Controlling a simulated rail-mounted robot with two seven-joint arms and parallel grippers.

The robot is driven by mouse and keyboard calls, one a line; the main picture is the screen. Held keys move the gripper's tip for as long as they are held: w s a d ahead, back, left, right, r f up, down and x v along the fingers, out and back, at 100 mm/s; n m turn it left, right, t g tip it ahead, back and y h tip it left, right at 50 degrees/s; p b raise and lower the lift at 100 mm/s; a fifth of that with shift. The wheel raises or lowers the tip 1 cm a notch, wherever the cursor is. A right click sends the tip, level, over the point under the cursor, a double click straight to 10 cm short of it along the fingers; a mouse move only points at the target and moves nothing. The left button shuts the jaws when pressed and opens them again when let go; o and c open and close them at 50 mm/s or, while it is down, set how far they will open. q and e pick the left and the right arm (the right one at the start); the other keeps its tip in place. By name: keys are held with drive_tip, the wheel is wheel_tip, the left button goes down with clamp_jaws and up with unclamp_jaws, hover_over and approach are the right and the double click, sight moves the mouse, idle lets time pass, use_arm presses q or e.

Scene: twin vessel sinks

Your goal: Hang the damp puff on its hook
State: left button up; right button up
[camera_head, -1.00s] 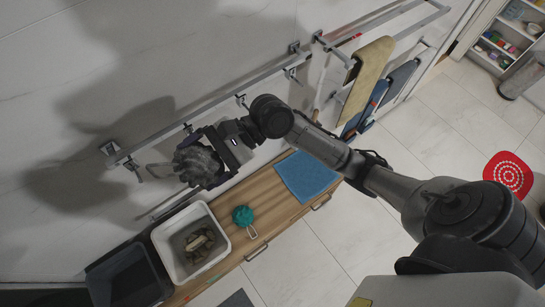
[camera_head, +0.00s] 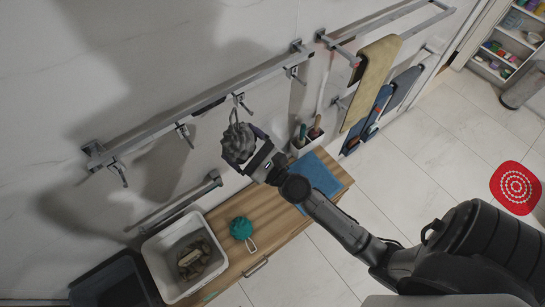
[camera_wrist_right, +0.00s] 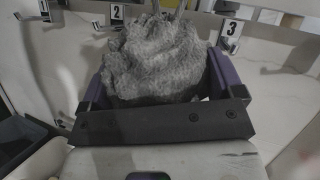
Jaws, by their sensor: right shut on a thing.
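A grey puff (camera_head: 238,146) is held in my right gripper (camera_head: 252,156) beside the wall; it also fills the middle of the right wrist view (camera_wrist_right: 155,60), between the two purple fingers. Its cord loop (camera_head: 233,116) points up and overlaps a metal hook (camera_head: 243,103) on the wall rail (camera_head: 150,129). I cannot tell whether the loop is around the hook or only in front of it. Other hooks on the rail (camera_head: 184,136) (camera_head: 118,173) look empty. In the right wrist view, number tags 1 (camera_wrist_right: 45,8), 2 (camera_wrist_right: 117,13) and 3 (camera_wrist_right: 232,29) show. My left gripper is not in view.
Towels (camera_head: 370,75) hang right of the rail.

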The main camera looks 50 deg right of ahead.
drive_tip(key=f+m+h, duration=0.1)
drive_tip(key=h, duration=0.1)
drive_tip(key=d+m+h, duration=0.1)
drive_tip(key=h, duration=0.1)
drive_tip(key=s+d+f+m+h, duration=0.1)
drive_tip(key=h, duration=0.1)
drive_tip(key=shift+d+f, duration=0.15)
drive_tip(key=shift+f, duration=0.2)
drive_tip(key=s+d+f+m+g+h, duration=0.2)
drive_tip(key=s+f+m+g+h, duration=0.15)
drive_tip(key=h, duration=0.45)
drive_tip(key=w+d+f+m+h+b, duration=0.1)
drive_tip(key=w+d, duration=0.1)
drive_tip(key=w, duration=0.6)
drive_tip(key=shift+w+d+f+b, duration=0.25)
drive_tip(key=shift+w+b, duration=0.05)
drive_tip(key=shift+m+t, duration=0.25)
idle(0.3)
drive_tip(key=o, duration=0.7)
drive_tip(key=shift+c, duration=0.2)
